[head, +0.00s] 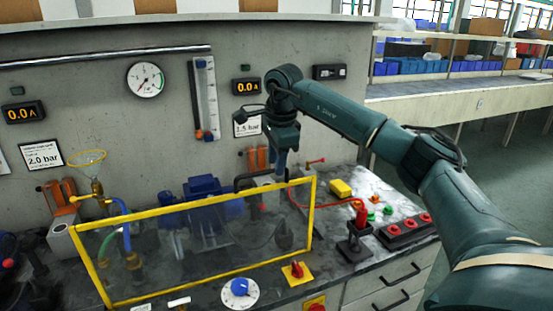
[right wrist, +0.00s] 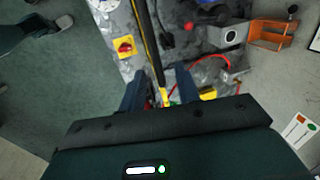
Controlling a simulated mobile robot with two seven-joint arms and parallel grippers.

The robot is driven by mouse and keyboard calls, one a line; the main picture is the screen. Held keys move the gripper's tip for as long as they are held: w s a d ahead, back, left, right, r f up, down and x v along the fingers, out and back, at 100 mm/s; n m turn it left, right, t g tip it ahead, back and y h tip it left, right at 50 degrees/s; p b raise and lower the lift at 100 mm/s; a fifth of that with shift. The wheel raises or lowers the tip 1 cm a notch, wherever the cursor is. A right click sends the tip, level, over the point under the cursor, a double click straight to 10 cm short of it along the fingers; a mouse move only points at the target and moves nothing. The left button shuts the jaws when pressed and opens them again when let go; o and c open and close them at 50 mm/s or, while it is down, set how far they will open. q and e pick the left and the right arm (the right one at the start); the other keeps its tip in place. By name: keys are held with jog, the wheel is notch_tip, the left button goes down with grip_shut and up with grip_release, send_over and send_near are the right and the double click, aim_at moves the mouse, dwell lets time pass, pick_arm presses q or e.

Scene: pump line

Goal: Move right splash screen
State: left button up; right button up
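The splash screen (head: 200,200) is a clear panel in a yellow frame. It stands on the bench in front of the pump, and its right yellow post (head: 311,215) is upright. My right gripper (head: 283,172) points down near the screen's top right corner. In the right wrist view, my right gripper (right wrist: 160,90) has its fingers apart, with the end of the yellow frame (right wrist: 163,92) showing between them. I cannot tell whether a finger touches it. My left gripper is not in view.
A blue knob (head: 239,290) and a red-yellow switch (head: 296,272) sit in front of the screen. To its right are a red plug on a stand (head: 361,215), a red cable, a yellow block (head: 340,188) and a socket strip (head: 406,229).

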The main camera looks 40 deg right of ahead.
pick_arm(q)
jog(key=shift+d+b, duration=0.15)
jog(key=shift+b, duration=0.2)
pick_arm(e)
notch_tip(320, 180, up, 13)
jog(key=s, duration=0.2)
jog(key=shift+s+a, duration=0.3)
jog(key=shift+f, duration=0.1)
